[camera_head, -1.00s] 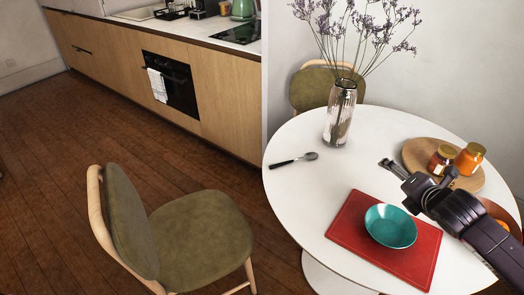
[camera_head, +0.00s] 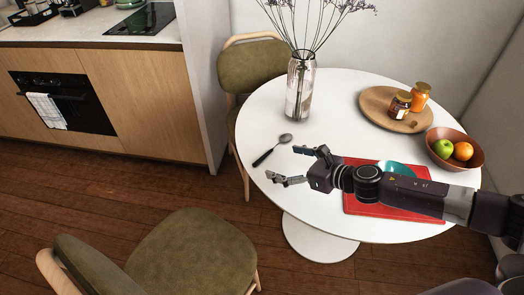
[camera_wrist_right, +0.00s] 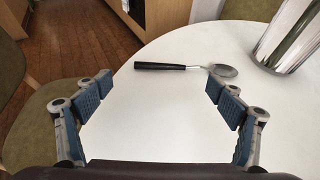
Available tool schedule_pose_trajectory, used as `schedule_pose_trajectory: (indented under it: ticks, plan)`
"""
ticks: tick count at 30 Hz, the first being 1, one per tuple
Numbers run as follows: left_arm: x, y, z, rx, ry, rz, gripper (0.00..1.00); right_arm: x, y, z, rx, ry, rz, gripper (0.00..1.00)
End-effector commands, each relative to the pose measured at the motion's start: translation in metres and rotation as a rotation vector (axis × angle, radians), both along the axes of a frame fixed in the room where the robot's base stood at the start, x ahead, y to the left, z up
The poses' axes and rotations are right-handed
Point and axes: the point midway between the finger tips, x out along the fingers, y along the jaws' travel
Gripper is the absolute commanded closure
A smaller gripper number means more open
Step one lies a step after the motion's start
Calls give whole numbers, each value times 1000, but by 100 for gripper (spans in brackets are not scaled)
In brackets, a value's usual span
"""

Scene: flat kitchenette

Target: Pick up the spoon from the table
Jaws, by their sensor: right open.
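The spoon (camera_head: 272,149) lies on the white round table (camera_head: 262,110), near its left edge. It has a dark handle and a metal bowl. In the right wrist view the spoon (camera_wrist_right: 185,67) lies crosswise ahead of the fingers, its bowl to the right, and nothing touches it. My right gripper (camera_head: 291,165) is open and empty, over the table just to the right of the spoon and nearer to me. It also shows in the right wrist view (camera_wrist_right: 160,92), with its fingers wide apart. My left gripper is not in view.
A glass vase (camera_head: 299,88) with dried flowers stands behind the spoon. A red board (camera_head: 371,209) with a teal bowl (camera_head: 395,167) is partly under my right arm. A wooden tray (camera_head: 375,106) with jars and a fruit bowl (camera_head: 455,148) stand at right. Chairs (camera_head: 190,255) flank the table.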

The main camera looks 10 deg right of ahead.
Motion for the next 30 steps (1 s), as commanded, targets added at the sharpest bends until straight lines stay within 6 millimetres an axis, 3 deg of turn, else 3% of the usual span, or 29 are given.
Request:
schedule_pose_trajectory:
  ticks: [5, 15, 25, 30]
  plan:
    - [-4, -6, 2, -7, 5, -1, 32, 15, 11, -6, 3, 0, -1, 13]
    - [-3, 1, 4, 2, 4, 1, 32, 46, 34, -25, 4, -1, -2, 13]
    - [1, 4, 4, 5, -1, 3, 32, 51, 37, -28, 3, 0, -2, 13]
    - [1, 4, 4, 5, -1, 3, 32, 50, 37, -28, 3, 0, -2, 32]
